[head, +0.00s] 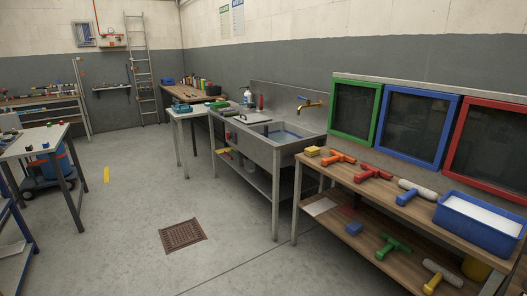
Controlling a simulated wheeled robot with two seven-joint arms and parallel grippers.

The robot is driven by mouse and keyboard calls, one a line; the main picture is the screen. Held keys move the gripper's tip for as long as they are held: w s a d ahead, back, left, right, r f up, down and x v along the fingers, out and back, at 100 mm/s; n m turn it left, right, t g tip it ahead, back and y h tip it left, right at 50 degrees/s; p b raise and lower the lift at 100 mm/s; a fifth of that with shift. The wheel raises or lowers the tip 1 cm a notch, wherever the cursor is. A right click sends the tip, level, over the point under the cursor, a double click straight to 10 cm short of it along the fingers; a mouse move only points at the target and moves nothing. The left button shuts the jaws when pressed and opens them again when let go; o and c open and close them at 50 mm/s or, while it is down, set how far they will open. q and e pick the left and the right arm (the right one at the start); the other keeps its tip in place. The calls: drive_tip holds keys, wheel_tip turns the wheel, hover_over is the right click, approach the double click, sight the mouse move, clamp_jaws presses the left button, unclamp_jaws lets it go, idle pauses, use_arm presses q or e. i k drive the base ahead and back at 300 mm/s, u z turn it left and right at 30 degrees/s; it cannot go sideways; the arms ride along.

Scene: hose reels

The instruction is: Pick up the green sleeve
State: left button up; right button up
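A green T-shaped piece (393,246) lies on the lower wooden shelf of the bench at the right. It is the clearest green loose item, but I cannot tell whether it is the sleeve. A small dark green item (218,105) lies by the far end of the sink, too small to make out. Neither of my grippers shows in the head view.
The bench top (352,184) holds a yellow block (312,151), orange (338,157) and red (373,171) T-shaped pieces, a blue-handled roller (415,190) and a blue tray (480,222). A steel sink (262,145) stands beyond. The floor around the drain grate (183,236) is clear.

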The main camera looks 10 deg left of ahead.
sight(232, 114)
drive_tip(key=u, duration=0.65)
drive_tip(key=i, duration=4)
drive_tip(key=z, duration=0.35)
